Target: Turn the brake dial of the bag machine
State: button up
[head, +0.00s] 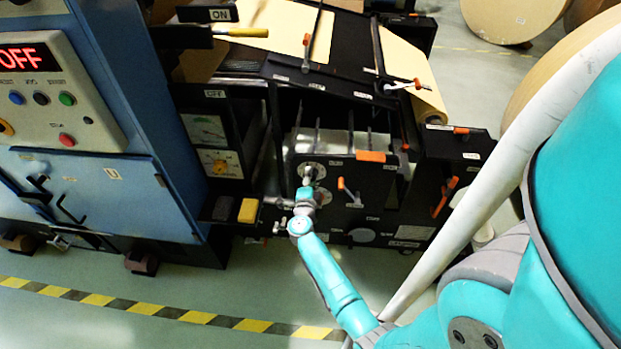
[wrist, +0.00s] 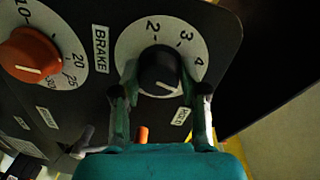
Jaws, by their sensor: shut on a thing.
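A black dial (wrist: 160,68) on a round white plate with the numbers 2, 3 and 4 sits in the upper middle of the wrist view. A white mark shows on its lower side. A BRAKE label (wrist: 100,50) lies between this dial and an orange dial (wrist: 28,55) to the left. My gripper (wrist: 166,90) has a finger on each side of the black dial and is shut on it. In the head view my gripper (head: 307,184) is at the dark panel's left part and hides most of the dial.
The bag machine's dark panel (head: 375,180) carries several levers and labels. A blue cabinet (head: 100,190) with a control box reading OFF (head: 35,57) stands left. A yellow block (head: 249,210) sits just left of my gripper. Floor in front is clear, with a striped line (head: 150,309).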

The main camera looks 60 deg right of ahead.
jog(key=n, duration=1.1)
jog(key=shift+w+f+g+h, duration=0.1)
jog(key=shift+g+h, duration=0.2)
jog(key=shift+h, duration=0.1)
jog(key=shift+n, duration=1.9)
jog(key=o, duration=1.1)
jog(key=shift+d, duration=0.1)
jog(key=shift+o, duration=0.2)
jog(key=shift+f, duration=0.1)
